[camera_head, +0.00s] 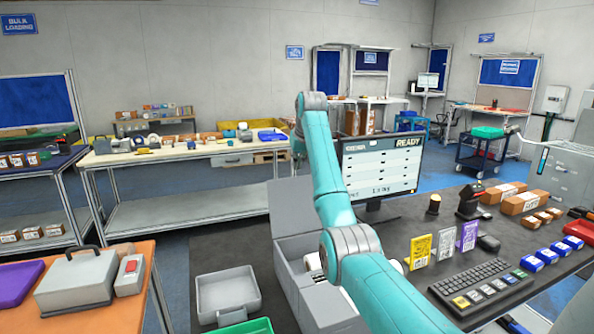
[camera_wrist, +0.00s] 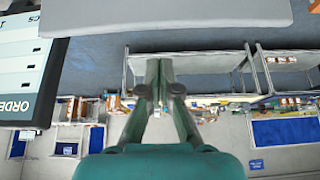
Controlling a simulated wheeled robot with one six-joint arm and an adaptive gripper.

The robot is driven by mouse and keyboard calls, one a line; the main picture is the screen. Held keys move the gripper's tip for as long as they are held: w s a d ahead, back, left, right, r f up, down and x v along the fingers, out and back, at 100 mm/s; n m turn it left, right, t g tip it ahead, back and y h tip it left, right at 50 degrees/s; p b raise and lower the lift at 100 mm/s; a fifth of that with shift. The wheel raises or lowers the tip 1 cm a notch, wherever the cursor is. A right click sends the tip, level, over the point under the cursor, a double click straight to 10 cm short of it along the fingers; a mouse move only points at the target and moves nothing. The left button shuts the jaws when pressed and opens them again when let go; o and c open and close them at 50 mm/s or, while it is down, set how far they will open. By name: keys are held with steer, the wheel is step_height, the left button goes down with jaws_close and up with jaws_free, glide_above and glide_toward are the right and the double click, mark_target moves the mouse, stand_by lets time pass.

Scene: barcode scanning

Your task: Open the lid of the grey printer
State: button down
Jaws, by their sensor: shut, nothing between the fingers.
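The grey printer (camera_head: 283,262) stands on the dark desk in the head view, left of the monitor. Its lid (camera_head: 291,206) stands raised at the back, and a white roll (camera_head: 312,262) shows inside the body. My arm covers the printer's right side. My gripper is not visible in the head view. In the wrist view, which looks upside down, my gripper (camera_wrist: 159,66) is shut and empty. A grey panel, probably the printer's lid (camera_wrist: 170,17), fills the top of that view, apart from the fingertips.
The monitor (camera_head: 381,168) stands close to my arm and also shows in the wrist view (camera_wrist: 25,75). A keyboard (camera_head: 482,287), upright coloured cards (camera_head: 445,244) and a scanner (camera_head: 469,202) are on the right. A grey open tray (camera_head: 227,296) lies left of the printer.

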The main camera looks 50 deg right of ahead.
steer(key=v, duration=0.6)
steer(key=shift+r, duration=0.2)
